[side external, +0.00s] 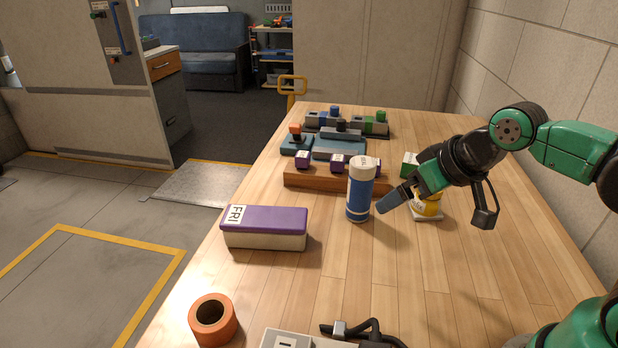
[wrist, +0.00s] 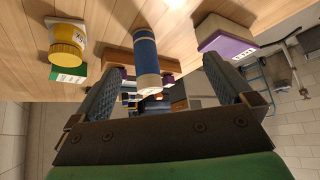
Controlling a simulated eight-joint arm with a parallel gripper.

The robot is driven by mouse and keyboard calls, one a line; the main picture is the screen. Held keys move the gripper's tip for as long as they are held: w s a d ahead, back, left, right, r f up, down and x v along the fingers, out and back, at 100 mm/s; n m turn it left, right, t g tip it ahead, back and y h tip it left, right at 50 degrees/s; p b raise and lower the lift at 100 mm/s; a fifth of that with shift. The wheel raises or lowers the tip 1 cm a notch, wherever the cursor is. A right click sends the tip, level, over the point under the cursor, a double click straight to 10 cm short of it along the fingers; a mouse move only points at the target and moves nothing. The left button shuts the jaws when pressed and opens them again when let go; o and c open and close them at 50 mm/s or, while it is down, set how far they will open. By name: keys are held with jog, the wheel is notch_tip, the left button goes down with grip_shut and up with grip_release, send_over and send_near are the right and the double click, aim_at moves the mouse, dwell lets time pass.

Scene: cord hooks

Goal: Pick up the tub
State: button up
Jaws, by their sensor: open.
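A tall blue tub (side external: 359,198) with a white top stands upright on the wooden table. In the wrist view the blue tub (wrist: 145,58) lies in line with the gap between my fingers. My gripper (side external: 388,202) is open and empty, low and just right of the tub in the side view; its fingers (wrist: 158,76) also show in the wrist view. I cannot tell how far apart they are in depth. A squat yellow tub (side external: 428,207) sits on a pale base, partly behind my gripper; it also shows in the wrist view (wrist: 66,48).
A purple-topped FRI box (side external: 265,228) lies left of the blue tub. A wooden block with purple pieces (side external: 320,179) stands behind it. A green box (side external: 409,164) is behind my gripper. An orange ring (side external: 213,320) lies at the front.

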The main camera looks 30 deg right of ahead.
jog(key=w+d+m+g+y, duration=0.1)
jog(key=w+d+m, duration=0.2)
jog(key=m, duration=0.4)
jog(key=m+t+y, duration=0.1)
jog(key=m+y, duration=0.5)
jog(key=m, duration=0.9)
send_over(427, 209)
jog(key=w+d, duration=0.1)
notch_tip(427, 209, down, 6)
jog(key=shift+d+r, duration=0.15)
jog(key=shift+r, duration=0.05)
jog(key=s+d+f+m+t, duration=0.1)
jog(key=d+m+y, duration=0.1)
jog(key=d+m, duration=0.1)
jog(key=s+d+f+m+t+y, duration=0.1)
jog(key=shift+s+d+f+m+t, duration=0.2)
jog(key=shift+s+f+m+t, duration=0.1)
jog(key=shift+s, duration=0.05)
jog(key=shift+a+f, duration=0.1)
jog(key=shift+x, duration=2.65)
jog(key=c, duration=1.4)
jog(key=shift+o, duration=0.2)
